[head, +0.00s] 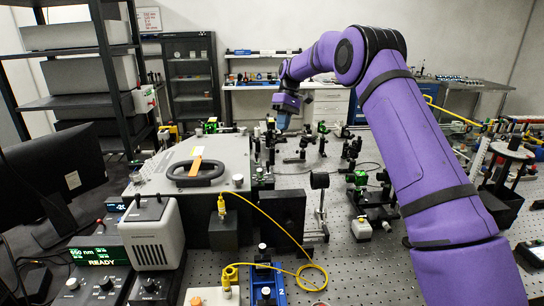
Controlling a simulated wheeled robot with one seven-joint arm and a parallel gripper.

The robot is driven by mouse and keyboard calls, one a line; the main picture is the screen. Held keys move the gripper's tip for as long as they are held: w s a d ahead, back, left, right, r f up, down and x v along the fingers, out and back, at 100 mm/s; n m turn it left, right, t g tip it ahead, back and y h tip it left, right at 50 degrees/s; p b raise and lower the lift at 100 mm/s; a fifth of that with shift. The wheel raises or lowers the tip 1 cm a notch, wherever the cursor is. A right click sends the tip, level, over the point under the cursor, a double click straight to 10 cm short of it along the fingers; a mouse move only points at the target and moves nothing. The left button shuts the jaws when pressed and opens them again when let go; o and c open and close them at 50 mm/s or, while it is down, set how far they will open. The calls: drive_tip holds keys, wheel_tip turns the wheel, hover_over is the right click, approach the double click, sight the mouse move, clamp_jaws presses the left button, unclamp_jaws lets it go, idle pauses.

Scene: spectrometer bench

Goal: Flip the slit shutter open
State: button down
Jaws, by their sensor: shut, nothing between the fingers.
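The spectrometer housing (222,150) is a pale grey box with a black carrying handle (195,176) on its lid. An orange strip (196,164) lies by the handle. I cannot pick out the slit shutter for certain among the small dark parts by the box's right side, so I cannot tell its position. My gripper (284,122) is at the end of the purple arm, pointing down above the optics just right of the box's far part. It is shut and appears empty. Its fingertips are small and hard to separate from the dark mounts behind.
Several dark optic posts (322,140) stand close around my gripper. A black block (283,219) and a yellow fibre cable (284,232) are in front of the box. A grey lamp unit (152,234) stands at the left.

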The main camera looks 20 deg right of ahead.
sight(268, 167)
drive_tip(key=x, duration=0.3)
drive_tip(key=s+a+x, duration=0.1)
drive_tip(key=x, duration=0.3)
drive_tip(key=r+x, duration=0.1)
drive_tip(key=x, duration=0.2)
drive_tip(key=shift+s+a+f, duration=0.2)
drive_tip(key=shift+s+a, duration=0.15)
drive_tip(key=shift+s, duration=0.05)
drive_tip(key=shift+s+a, duration=0.5)
drive_tip(key=shift+s+r+t, duration=0.4)
drive_tip(key=shift+t, duration=0.5)
drive_tip(key=s+t, duration=0.1)
drive_tip(key=t, duration=0.1)
drive_tip(key=s+t+h, duration=0.1)
drive_tip(key=t, duration=0.1)
drive_tip(key=s+a+n+t, duration=0.1)
drive_tip(key=t, duration=0.2)
drive_tip(key=shift+s+r+h, duration=0.35)
drive_tip(key=shift+h, duration=0.05)
drive_tip(key=shift+w, duration=0.1)
drive_tip(key=shift+r, duration=0.1)
